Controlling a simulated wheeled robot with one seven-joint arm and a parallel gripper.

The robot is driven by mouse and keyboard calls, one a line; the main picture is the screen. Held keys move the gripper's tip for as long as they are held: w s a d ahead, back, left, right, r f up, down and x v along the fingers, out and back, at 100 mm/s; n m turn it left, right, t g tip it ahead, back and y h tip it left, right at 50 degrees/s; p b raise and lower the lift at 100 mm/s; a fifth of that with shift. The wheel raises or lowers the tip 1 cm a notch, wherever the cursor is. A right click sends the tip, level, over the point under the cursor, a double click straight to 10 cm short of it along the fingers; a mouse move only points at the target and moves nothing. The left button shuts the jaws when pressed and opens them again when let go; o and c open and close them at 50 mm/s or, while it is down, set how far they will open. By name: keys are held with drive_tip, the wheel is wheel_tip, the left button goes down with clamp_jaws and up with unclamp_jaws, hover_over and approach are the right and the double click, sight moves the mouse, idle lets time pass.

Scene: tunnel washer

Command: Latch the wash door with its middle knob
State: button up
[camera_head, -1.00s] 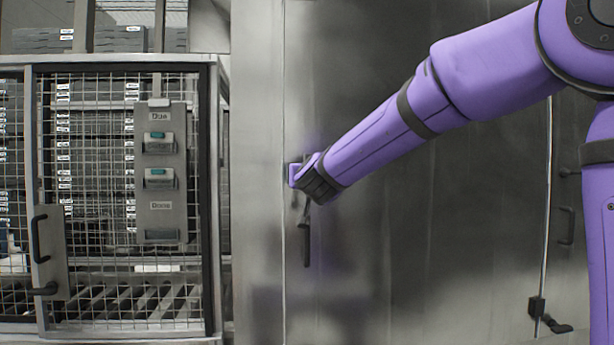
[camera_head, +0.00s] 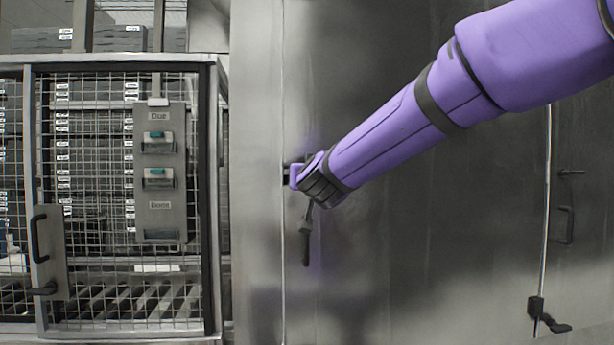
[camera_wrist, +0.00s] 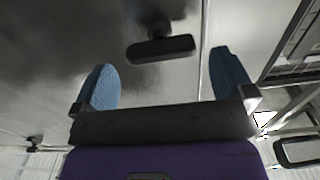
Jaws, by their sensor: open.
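The wash door (camera_head: 440,240) is a large smooth grey metal panel, with a vertical seam along its left edge. My gripper (camera_head: 294,175) is at the door's face near that seam, about mid-height in the head view. A dark lever-like handle (camera_head: 305,240) hangs just below it. In the wrist view, a dark knob (camera_wrist: 160,48) with a wide bar-shaped end stands out from the metal, ahead of and between my two blue fingertips. My gripper (camera_wrist: 164,76) is open, with a gap on each side of the knob. In the head view my wrist hides most of the contact area.
A wire-mesh cage door (camera_head: 120,200) with a grey control panel (camera_head: 160,170) and a black handle (camera_head: 40,235) stands to the left. A dark latch (camera_head: 540,315) sits at the lower right. Another handle (camera_head: 566,225) is at the far right.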

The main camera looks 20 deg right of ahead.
drive_tip(key=s+a, duration=0.1)
drive_tip(key=s, duration=0.5)
drive_tip(key=shift+s+a, duration=0.1)
idle(0.3)
drive_tip(key=s+d+f+g+y, duration=0.1)
drive_tip(key=s+f+g, duration=0.3)
drive_tip(key=s, duration=0.5)
drive_tip(key=s+d+f+n+g+y, duration=0.1)
drive_tip(key=s+d+f+g, duration=0.3)
drive_tip(key=s+f, duration=0.3)
drive_tip(key=s+d+f+n+g+y, duration=0.1)
drive_tip(key=s+f+g, duration=0.3)
drive_tip(key=s, duration=0.9)
wheel_tip(320, 180, down, 2)
drive_tip(key=shift+d+f, duration=0.2)
drive_tip(key=shift+d, duration=0.5)
drive_tip(key=shift+s, duration=0.1)
